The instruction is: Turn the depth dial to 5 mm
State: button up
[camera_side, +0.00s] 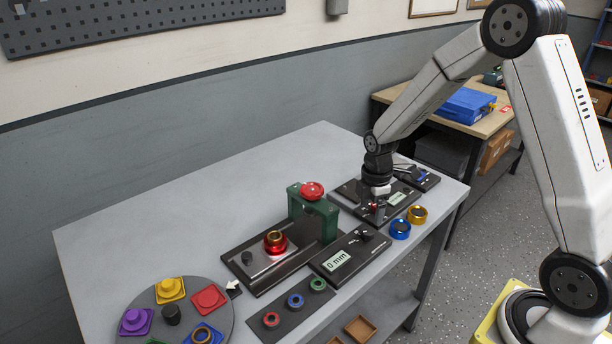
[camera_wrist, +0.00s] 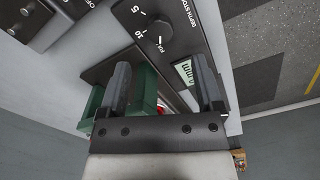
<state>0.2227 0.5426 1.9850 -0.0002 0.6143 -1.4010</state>
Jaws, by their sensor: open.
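The depth dial (camera_side: 366,232) is a black knob on a dark panel (camera_side: 352,252) on the bench. The panel's small display (camera_side: 337,261) reads 0 mm. In the wrist view the dial (camera_wrist: 160,31) is ahead of the fingertips, with the marks 5 and 10 beside it and the display (camera_wrist: 185,71) to its lower right. My gripper (camera_side: 377,208) is low over the bench, behind and right of the dial in the side view. In the wrist view its two fingers (camera_wrist: 161,72) are apart, with nothing held between them.
A green press frame (camera_side: 330,219) with a red button (camera_side: 312,190) stands left of the dial, close to my left finger in the wrist view. Another panel (camera_side: 398,212) lies by my gripper. Blue (camera_side: 400,230) and gold (camera_side: 417,215) rings stand near the front edge. The bench's back left is clear.

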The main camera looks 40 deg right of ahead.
aim_at(368, 231)
jog(key=shift+f, duration=3.4)
grip_shut()
